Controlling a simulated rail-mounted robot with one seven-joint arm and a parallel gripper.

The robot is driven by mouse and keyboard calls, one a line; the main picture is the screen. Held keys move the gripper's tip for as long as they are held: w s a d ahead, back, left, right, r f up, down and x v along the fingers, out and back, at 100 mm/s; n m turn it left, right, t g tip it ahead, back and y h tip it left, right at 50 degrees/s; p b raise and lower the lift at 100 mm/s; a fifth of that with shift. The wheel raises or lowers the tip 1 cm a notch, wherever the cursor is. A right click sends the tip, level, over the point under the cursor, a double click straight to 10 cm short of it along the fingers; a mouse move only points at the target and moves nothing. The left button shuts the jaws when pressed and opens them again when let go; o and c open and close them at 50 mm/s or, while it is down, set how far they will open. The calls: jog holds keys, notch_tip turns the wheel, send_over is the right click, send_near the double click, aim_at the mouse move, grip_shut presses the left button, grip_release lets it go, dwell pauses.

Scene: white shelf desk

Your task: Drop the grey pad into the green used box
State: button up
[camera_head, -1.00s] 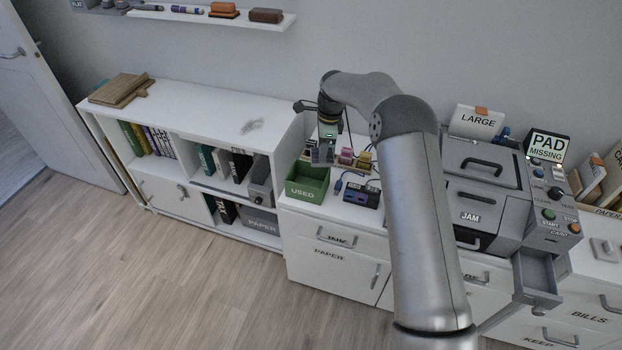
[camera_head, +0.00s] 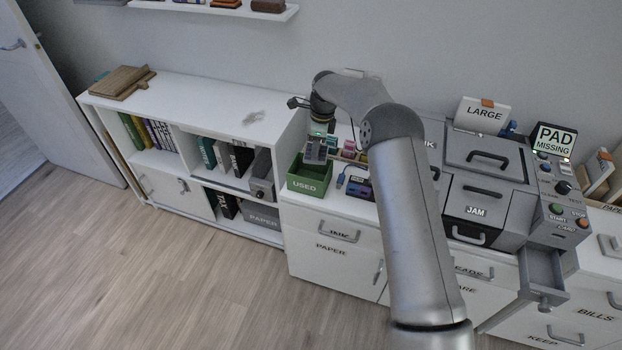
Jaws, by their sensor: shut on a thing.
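The green box marked USED (camera_head: 308,184) stands on the left end of the white desk, its top open. My gripper (camera_head: 316,152) points down over the box, at about the level of its back rim in the picture. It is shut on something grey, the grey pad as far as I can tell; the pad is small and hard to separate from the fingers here. Whether its lower end is inside the box or just above it I cannot tell.
A dark device with a blue cable (camera_head: 358,187) lies right of the box. Several small coloured bottles (camera_head: 346,148) stand behind it. The grey machine (camera_head: 487,165), with a screen (camera_head: 554,140) reading PAD MISSING and an open drawer (camera_head: 543,274), is at right. A white shelf (camera_head: 205,105) is at left.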

jog(key=o, duration=1.1)
jog(key=shift+c, duration=0.2)
jog(key=shift+r, duration=0.1)
notch_tip(320, 180, up, 17)
jog(key=d+b, duration=0.1)
jog(key=d, duration=0.1)
jog(key=shift+b, duration=0.3)
jog(key=shift+r, duration=0.1)
